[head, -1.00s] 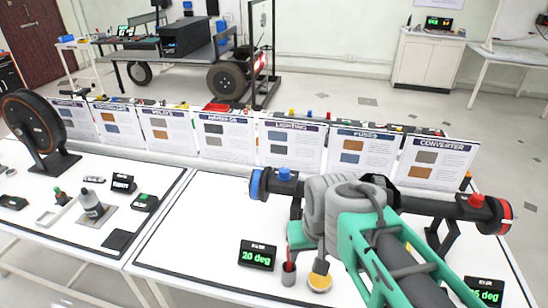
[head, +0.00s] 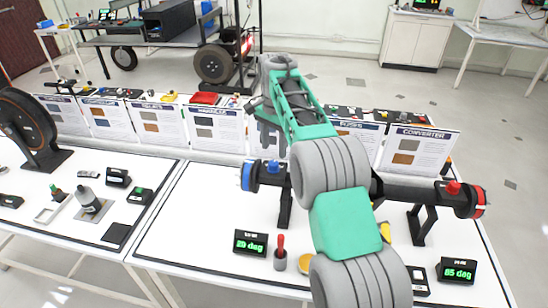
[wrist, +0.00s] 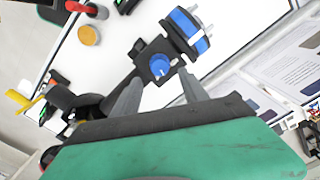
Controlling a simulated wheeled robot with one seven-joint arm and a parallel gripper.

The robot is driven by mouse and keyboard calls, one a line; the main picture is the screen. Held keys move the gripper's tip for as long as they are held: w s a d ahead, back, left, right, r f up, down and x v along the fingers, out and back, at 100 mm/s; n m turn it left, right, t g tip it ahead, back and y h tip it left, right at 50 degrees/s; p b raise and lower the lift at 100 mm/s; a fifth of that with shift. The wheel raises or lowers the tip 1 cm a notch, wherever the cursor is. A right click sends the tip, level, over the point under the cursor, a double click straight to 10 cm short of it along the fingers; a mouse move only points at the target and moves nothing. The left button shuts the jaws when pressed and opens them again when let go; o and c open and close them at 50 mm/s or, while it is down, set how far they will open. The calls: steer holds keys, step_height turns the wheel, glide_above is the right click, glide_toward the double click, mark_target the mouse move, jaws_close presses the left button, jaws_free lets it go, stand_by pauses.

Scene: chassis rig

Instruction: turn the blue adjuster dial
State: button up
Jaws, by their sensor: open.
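The blue adjuster dial (head: 273,166) is a small round knob on top of the left end of a black horizontal tube (head: 411,190). It also shows in the wrist view (wrist: 159,65), with a pale mark on its face. A blue-ringed end cap (head: 246,176) closes that end of the tube. My gripper (wrist: 158,77) is open and points at the dial, one finger to each side of it in the picture. I cannot tell whether the fingers are level with the dial or touch it.
A red knob (head: 453,188) sits at the tube's right end. Two green displays stand in front, the left one (head: 250,243) reading 20 deg, the right one (head: 456,271) about 85 deg. A red-handled tool (head: 281,253) stands near the left display. Upright information cards (head: 215,130) line the back.

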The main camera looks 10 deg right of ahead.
mark_target(274, 163)
step_height(274, 163, down, 6)
steer(key=shift+r+p, duration=0.25)
steer(key=shift+p, duration=0.05)
jaws_close()
stand_by(0.3)
